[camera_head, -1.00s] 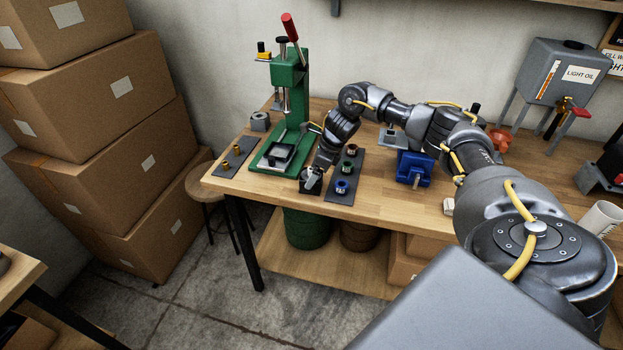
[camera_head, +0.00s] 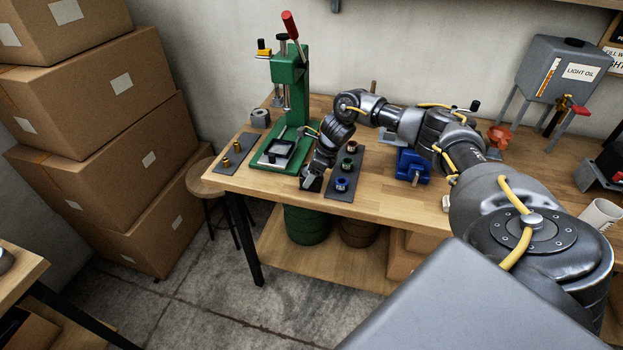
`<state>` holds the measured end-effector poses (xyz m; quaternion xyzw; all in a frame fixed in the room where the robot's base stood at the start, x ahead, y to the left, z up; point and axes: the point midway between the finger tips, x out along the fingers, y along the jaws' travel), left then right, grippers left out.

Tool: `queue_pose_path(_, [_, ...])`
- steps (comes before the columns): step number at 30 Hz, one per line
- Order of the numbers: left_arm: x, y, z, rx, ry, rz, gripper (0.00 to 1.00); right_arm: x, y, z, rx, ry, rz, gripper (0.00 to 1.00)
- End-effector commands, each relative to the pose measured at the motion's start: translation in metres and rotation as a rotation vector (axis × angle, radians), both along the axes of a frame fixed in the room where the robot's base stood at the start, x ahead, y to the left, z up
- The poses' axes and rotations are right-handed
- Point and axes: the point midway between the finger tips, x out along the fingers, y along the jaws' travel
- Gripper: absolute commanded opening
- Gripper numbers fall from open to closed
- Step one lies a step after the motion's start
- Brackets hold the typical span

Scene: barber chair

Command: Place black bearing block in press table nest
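The green press (camera_head: 288,98) stands on the workbench. The dark square nest (camera_head: 277,153) on its base shows a light middle and looks empty. My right gripper (camera_head: 311,181) points down at the bench's front edge, to the right of and in front of the press base. A small dark shape at its fingertips may be the black bearing block; gripper and block are too small and dark to separate. Whether the fingers are open or shut on it is unclear. My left gripper is not in view.
A dark mat (camera_head: 345,180) with several coloured ring parts lies right beside my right gripper. Another mat (camera_head: 233,160) with brass bushings lies left of the press. A grey block (camera_head: 260,118) sits behind it. A blue vise (camera_head: 412,167) is further right.

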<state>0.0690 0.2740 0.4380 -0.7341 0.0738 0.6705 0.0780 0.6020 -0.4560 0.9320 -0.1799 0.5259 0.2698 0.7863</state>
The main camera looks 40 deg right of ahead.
Motion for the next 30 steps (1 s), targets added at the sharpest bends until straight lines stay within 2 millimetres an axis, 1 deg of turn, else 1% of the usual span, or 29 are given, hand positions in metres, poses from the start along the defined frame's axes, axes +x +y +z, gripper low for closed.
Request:
queue_pose_path(1, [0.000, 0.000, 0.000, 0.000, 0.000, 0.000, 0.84, 0.000, 0.000, 0.001, 0.000, -0.001, 0.000, 0.13])
queue_pose_path(3, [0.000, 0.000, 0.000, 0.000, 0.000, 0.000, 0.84, 0.002, 0.000, 0.003, 0.001, -0.006, -0.001, 0.07])
queue_pose_path(12, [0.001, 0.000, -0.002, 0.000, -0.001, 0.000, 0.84, 0.002, 0.000, 0.004, 0.001, -0.006, -0.001, 0.06])
queue_pose_path(17, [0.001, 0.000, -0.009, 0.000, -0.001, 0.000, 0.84, 0.002, 0.000, 0.012, 0.001, -0.009, 0.000, 0.06])
queue_pose_path(22, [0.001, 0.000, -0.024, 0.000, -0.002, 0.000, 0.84, 0.003, 0.000, 0.032, 0.001, -0.012, 0.000, 0.06])
queue_pose_path(23, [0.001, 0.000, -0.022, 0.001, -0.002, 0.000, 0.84, -0.001, 0.001, 0.037, 0.002, -0.010, 0.001, 0.06])
queue_pose_path(26, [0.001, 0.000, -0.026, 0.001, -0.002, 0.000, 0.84, -0.013, 0.004, 0.050, 0.001, -0.010, 0.002, 0.06])
queue_pose_path(30, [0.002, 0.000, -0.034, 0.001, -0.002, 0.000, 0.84, -0.033, 0.012, 0.075, -0.001, -0.012, 0.004, 0.06])
